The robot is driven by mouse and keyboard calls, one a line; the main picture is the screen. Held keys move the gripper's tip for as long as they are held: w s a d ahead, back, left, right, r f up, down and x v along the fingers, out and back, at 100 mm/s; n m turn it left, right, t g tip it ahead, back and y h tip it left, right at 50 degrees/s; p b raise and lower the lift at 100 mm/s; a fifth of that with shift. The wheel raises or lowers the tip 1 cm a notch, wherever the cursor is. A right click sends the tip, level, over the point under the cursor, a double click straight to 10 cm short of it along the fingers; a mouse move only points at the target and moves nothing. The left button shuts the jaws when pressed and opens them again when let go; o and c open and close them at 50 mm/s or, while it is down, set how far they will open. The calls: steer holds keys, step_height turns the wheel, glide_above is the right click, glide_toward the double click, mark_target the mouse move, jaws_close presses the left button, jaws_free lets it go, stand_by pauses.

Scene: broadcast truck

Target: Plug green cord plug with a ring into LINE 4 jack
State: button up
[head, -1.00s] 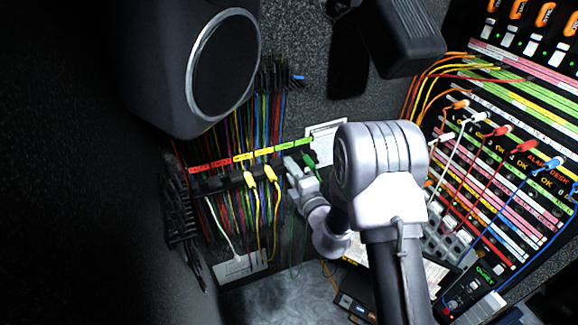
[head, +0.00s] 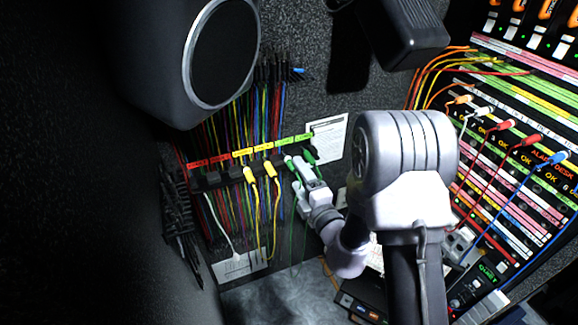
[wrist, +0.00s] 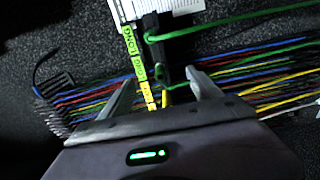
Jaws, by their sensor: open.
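Two green plugs stand close together at the right end of the cord-holder strip in the head view, a left one (head: 290,163) and a right one (head: 309,156). I cannot make out a ring on either. My gripper (head: 305,172) is beside them, pointing at the strip. In the wrist view my gripper (wrist: 159,77) has its fingers apart, with the dark strip and yellow labels between them. A green cord (wrist: 235,22) runs right from the strip there. The jack panel (head: 500,150) is at the right; I cannot read a LINE 4 label on it.
Two yellow plugs (head: 259,171) hang left of the green ones. Many thin coloured cords (head: 240,120) hang around the strip. A white card (head: 328,138) is on the wall. A speaker (head: 222,50) overhangs the left. Orange, white, red and blue plugs sit in the panel.

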steer(key=p+v, duration=0.5)
steer(key=v, duration=0.6)
steer(key=shift+s, duration=0.3)
steer(key=shift+w, duration=0.1)
